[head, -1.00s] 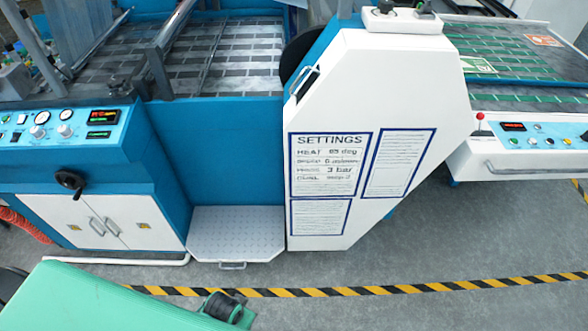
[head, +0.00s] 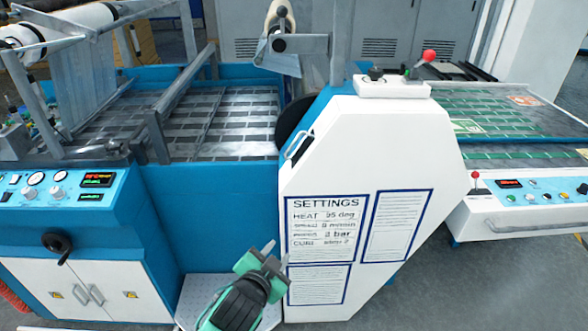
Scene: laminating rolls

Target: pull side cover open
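The white side cover (head: 420,150) stands at the middle right of the head view, with a slanted left edge and printed SETTINGS sheets on its face. It looks closed. Its handle (head: 299,146) is a metal grip on the upper left slanted edge. My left gripper (head: 277,252) is green and black, in front of the cover's lower left edge and well below the handle. Its two fingertips point up and stand apart, with nothing visible between them. It hides part of the tread plate and the lower sheet's corner. My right gripper is not in view.
A blue control panel (head: 62,185) with gauges stands at left, above white cabinet doors (head: 90,290). A switch box with a red-knobbed lever (head: 428,57) sits on top of the cover. Another control panel (head: 530,190) is at right. Grey floor (head: 470,285) is free at lower right.

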